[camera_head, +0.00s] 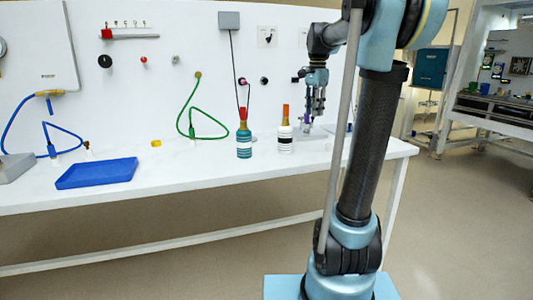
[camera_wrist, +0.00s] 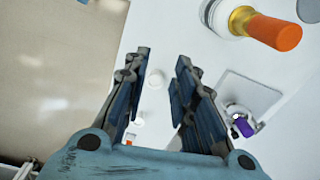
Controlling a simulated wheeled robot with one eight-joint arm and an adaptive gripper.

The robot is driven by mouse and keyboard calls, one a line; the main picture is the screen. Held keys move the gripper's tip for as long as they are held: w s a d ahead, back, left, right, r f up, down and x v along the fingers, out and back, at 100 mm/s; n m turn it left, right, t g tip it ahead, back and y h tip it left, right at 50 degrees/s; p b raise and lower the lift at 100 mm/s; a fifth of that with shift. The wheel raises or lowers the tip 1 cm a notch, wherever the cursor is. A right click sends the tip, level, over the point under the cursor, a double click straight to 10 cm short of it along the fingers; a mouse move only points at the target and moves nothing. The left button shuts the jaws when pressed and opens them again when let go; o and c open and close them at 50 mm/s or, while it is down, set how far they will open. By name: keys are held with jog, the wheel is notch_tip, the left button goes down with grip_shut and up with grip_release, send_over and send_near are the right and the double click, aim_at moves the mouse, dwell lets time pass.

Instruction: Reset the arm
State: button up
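My arm rises from its base in the right half of the head view and bends over toward the white bench. My gripper (camera_head: 313,108) points down above the right part of the bench. In the wrist view its two fingers stand apart with a clear gap between them, so my gripper (camera_wrist: 160,85) is open. Nothing is held between the fingers. A small white round piece on the surface shows through the gap.
The white bench (camera_head: 215,175) holds a blue tray (camera_head: 98,173), a teal-banded bottle (camera_head: 244,140) and a white bottle with an orange top (camera_head: 285,136), which is near my gripper. A white panel with hoses and knobs stands behind. Floor is clear at right.

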jog(key=s+d+f+n+t, duration=0.1)
jog(key=s+f+n, duration=1.1)
jog(key=s+f, duration=1.7)
jog(key=shift+s+n+t, duration=0.4)
jog(key=shift+s+t, duration=0.1)
jog(key=shift+s, duration=0.35)
jog(key=shift+w+f, duration=0.25)
jog(key=shift+w, duration=0.2)
